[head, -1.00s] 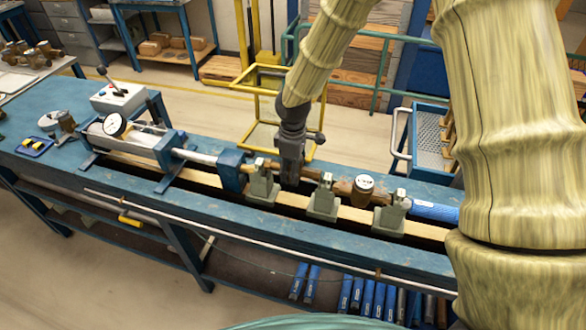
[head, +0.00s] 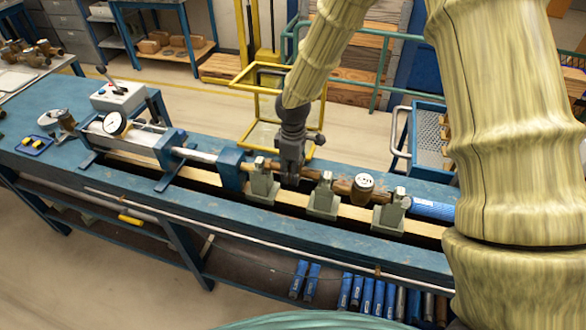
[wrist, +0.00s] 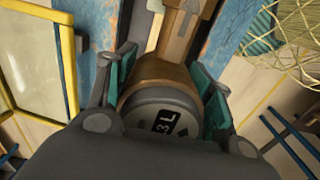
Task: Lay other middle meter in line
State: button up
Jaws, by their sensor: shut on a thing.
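My gripper (head: 290,178) points down over the bench line, between the left cradle (head: 262,183) and the middle cradle (head: 324,196). In the wrist view, my gripper (wrist: 163,88) has its teal pads on both sides of a bronze meter (wrist: 165,70) with a grey round lid marked "3L". The arrow on its body runs along the line. In the head view, my gripper mostly hides this meter; it lies about level with the line, and whether it rests on the cradles is unclear. Another bronze meter (head: 364,183) with a pale dial sits between the middle and right cradles (head: 390,212).
A blue clamp head (head: 232,168) with a rod and pressure gauge (head: 115,124) is left of the cradles. A blue cylinder (head: 432,209) is at the right end. A yellow frame (head: 262,100) stands behind the bench. Several blue pieces (head: 365,294) lie on the lower shelf.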

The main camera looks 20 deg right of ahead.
jog(key=shift+f, duration=0.2)
jog(key=shift+f+b, duration=0.65)
jog(key=shift+f, duration=0.45)
jog(key=shift+f, duration=0.35)
dwell(0.9)
jog(key=o, duration=1.7)
jog(key=shift+c, duration=0.2)
jog(key=shift+r, duration=0.1)
jog(key=shift+r+p, duration=2.85)
jog(key=shift+r, duration=2.55)
